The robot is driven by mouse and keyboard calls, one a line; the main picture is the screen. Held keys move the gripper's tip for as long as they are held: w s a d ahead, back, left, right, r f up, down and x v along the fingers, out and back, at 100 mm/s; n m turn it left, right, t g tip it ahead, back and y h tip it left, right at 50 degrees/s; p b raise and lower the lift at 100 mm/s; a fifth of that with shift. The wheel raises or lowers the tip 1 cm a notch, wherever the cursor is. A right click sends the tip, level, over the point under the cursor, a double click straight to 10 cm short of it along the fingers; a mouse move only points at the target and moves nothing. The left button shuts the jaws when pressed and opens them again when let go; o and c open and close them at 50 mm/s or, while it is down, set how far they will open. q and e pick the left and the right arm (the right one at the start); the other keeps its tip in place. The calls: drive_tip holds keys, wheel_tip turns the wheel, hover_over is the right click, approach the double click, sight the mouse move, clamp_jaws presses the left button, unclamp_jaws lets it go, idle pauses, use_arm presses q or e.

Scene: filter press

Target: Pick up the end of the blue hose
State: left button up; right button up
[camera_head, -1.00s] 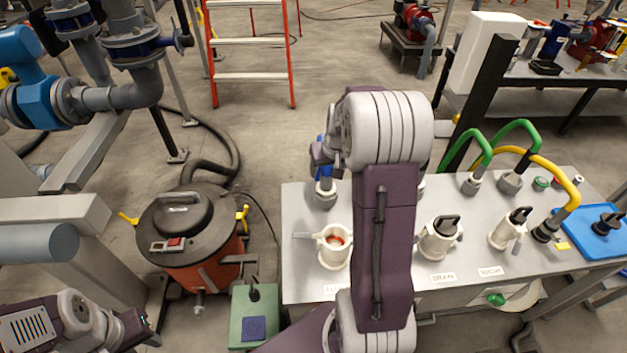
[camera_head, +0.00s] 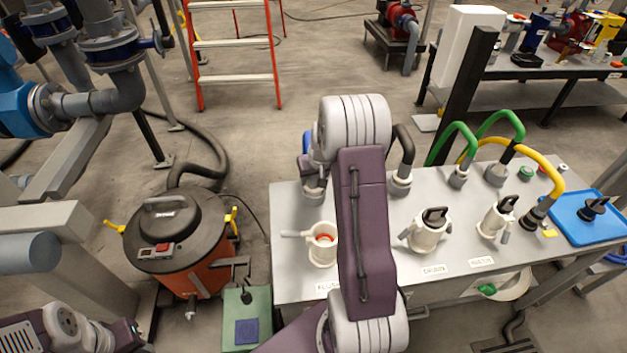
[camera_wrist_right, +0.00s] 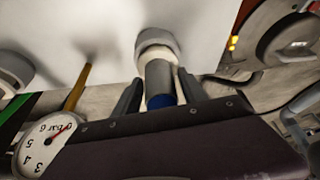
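The blue hose (camera_head: 307,141) shows only as a small blue piece at the left of the white table, beside my right forearm. Its grey end fitting (camera_head: 314,191) stands upright on the table top. My right gripper (camera_head: 313,165) is at this fitting, mostly hidden by the arm. In the right wrist view, my gripper's two fingers (camera_wrist_right: 160,95) are apart, one on each side of the grey end (camera_wrist_right: 159,76) with blue below it. A gap shows on the left side; contact on the right cannot be told. My left arm is at the bottom left, its fingers unclear.
The white table (camera_head: 290,265) carries a white cup-like port (camera_head: 322,243), capped ports (camera_head: 428,231), a black hose (camera_head: 403,155), green hoses (camera_head: 455,135), a yellow hose (camera_head: 545,165) and a blue tray (camera_head: 590,232). An orange drum vacuum (camera_head: 195,270) stands left. A pressure gauge (camera_wrist_right: 42,143) shows close by.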

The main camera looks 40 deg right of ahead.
clamp_jaws()
